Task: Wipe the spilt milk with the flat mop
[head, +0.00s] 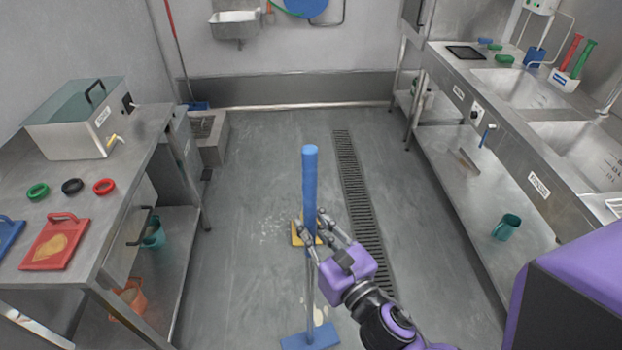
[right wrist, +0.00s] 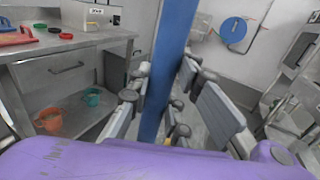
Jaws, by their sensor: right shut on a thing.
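The flat mop stands upright on the floor, with a blue upper handle (head: 310,190), a thinner grey lower pole and a flat blue head (head: 311,336) at the bottom edge of the head view. My right gripper (head: 318,235) is shut on the mop's handle. In the right wrist view the blue handle (right wrist: 168,70) runs between the fingers. A small pale puddle, seemingly the spilt milk (head: 318,316), lies just behind the mop head, partly hidden by the pole. My left gripper is not in view.
Whitish specks (head: 272,226) lie on the floor near a yellow object (head: 298,232) partly hidden behind the handle. A floor drain grate (head: 352,180) runs to the right. Steel tables stand left (head: 120,195) and right (head: 455,190). The floor between is mostly clear.

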